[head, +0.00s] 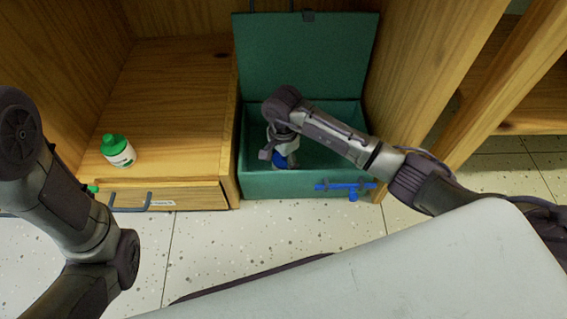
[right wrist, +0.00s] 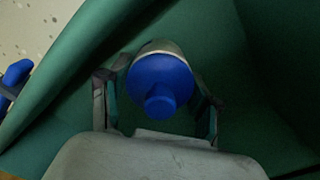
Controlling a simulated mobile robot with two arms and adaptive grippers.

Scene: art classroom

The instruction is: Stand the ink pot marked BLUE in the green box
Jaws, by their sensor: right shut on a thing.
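The green box (head: 295,184) stands open with its lid raised against the back, between wooden cabinet walls. My right gripper (head: 277,157) reaches down into the left part of the box. It is shut on an ink pot with a blue cap (head: 285,162). In the right wrist view the blue-capped pot (right wrist: 160,82) sits between the two fingers of my right gripper (right wrist: 158,100), with green walls around it. Its label is hidden, and whether its base touches the box floor cannot be told. My left arm is at the left; its gripper is not clearly seen.
A white pot with a green cap (head: 118,151) stands on the wooden drawer unit (head: 185,110) left of the box. The right part of the box is clear.

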